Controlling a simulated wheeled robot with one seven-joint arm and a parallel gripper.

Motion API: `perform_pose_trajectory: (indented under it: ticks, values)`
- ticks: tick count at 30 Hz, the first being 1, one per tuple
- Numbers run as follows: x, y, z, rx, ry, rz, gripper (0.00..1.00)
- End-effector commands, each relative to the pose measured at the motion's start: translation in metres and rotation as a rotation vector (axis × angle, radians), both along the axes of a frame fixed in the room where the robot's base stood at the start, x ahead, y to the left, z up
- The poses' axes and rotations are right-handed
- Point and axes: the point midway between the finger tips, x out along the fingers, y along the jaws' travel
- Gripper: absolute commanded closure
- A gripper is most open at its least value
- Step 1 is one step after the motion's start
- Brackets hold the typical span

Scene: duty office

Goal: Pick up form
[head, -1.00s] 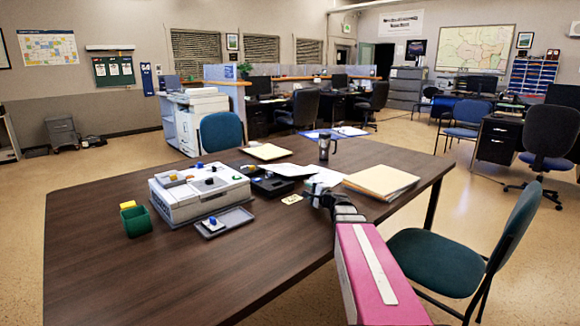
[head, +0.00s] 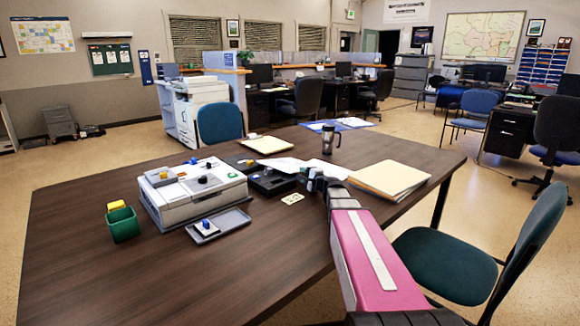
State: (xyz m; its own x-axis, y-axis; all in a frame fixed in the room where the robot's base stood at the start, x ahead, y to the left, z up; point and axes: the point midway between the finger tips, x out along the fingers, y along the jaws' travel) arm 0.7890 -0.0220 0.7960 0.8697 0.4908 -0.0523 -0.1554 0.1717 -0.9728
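White paper sheets, likely the form, lie on the dark brown table (head: 110,255). One sheet (head: 285,164) is beside a black tray (head: 270,182), and another (head: 328,170) is beside the manila folders. A small cream card (head: 292,198) lies nearer. My gripper (head: 316,180) is at the end of my pink arm, over the table by the near edge of the sheets and left of the folders. It is small and dark here, seen from behind. I cannot tell whether its fingers are open or touch paper.
A stack of manila folders (head: 388,180) lies right of my gripper, and a steel mug (head: 330,139) stands behind. A grey-white machine (head: 195,193), a grey tray (head: 219,225) and a green cup (head: 122,223) are left. A teal chair (head: 445,262) stands at the right edge.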

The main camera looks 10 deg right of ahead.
Motion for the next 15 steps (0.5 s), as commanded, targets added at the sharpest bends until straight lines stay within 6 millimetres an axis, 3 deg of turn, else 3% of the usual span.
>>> perform_pose_trajectory:
  ticks: [5,15]
  values:
    - [0.010,0.004,-0.001,0.000,0.000,0.000,0.65]
    - [0.051,0.020,-0.004,0.001,0.001,0.001,0.65]
